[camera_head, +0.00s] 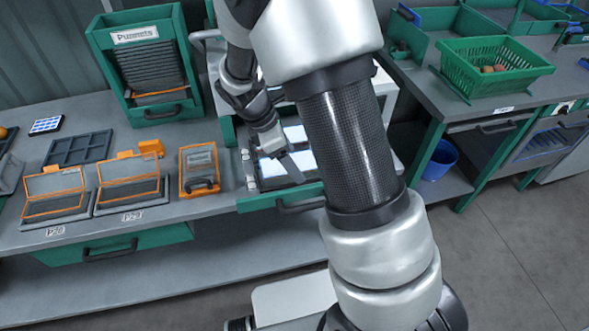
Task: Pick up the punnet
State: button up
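A stack of dark punnets (152,66) stands in a green dispenser (105,66) labelled "Punnets" at the back left of the bench. The lowest edge of the stack shows an orange strip. My gripper (291,160) is right of the dispenser and lower in the picture, over an open green drawer or bay (262,203) with pale panels inside. It is apart from the stack. The fingers are small and partly hidden, so I cannot tell whether they are open or hold anything.
Two orange-framed stands with raised clear lids (55,205) (130,192) sit on the left bench, beside a smaller orange-framed box (198,170). A dark divided tray (78,148) lies behind them. A green basket (492,72) and blue bucket (440,159) are at right. Open floor lies lower right.

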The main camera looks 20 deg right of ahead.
jog(key=shift+f, duration=0.1)
jog(key=shift+c, duration=0.5)
jog(key=c, duration=0.8)
